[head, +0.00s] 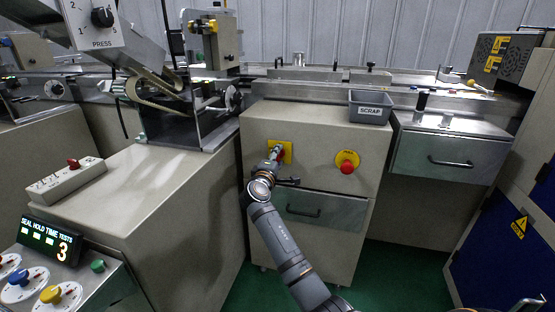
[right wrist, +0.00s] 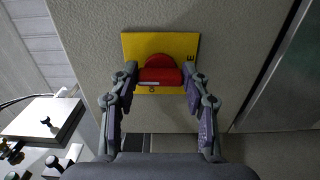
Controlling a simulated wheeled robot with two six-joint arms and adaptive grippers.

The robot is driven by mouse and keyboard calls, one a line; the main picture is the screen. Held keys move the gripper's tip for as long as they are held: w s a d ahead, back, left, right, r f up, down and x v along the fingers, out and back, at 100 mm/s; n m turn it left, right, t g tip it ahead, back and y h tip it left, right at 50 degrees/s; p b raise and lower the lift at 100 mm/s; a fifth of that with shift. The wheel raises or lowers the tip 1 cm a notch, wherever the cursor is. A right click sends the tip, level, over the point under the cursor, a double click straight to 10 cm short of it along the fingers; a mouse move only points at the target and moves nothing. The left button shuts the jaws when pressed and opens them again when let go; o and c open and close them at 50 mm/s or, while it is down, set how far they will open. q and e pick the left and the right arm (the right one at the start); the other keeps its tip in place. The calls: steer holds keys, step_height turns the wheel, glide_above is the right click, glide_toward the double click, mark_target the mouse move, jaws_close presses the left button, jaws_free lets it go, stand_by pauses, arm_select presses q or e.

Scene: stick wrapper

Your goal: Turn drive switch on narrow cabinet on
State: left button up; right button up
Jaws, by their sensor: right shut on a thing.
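The narrow cabinet (head: 305,130) stands in the middle of the head view. The drive switch is a red rotary handle (right wrist: 160,76) on a yellow plate (head: 288,148) at the cabinet's upper left front. The plate also fills the upper middle of the right wrist view (right wrist: 130,45). My right gripper (head: 275,156) is at the switch, with one finger at each end of the red handle, shut on it (right wrist: 160,78). The handle lies crosswise in the wrist view, with a white mark near its left end. The gripper mostly hides the switch in the head view. My left gripper is not in view.
A red emergency button (head: 347,166) on a yellow disc sits right of the switch. A drawer (head: 330,209) with a dark handle is below. A grey SCRAP bin (head: 370,107) stands on the cabinet's top right. A control panel with dials (head: 60,285) is at lower left.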

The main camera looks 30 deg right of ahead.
steer(key=shift+f, duration=0.15)
steer(key=o, duration=1.2)
steer(key=shift+c, duration=0.2)
steer(key=shift+s+a, duration=0.15)
steer(key=shift+a, duration=0.05)
steer(key=v, duration=0.7)
steer(key=shift+s, duration=0.1)
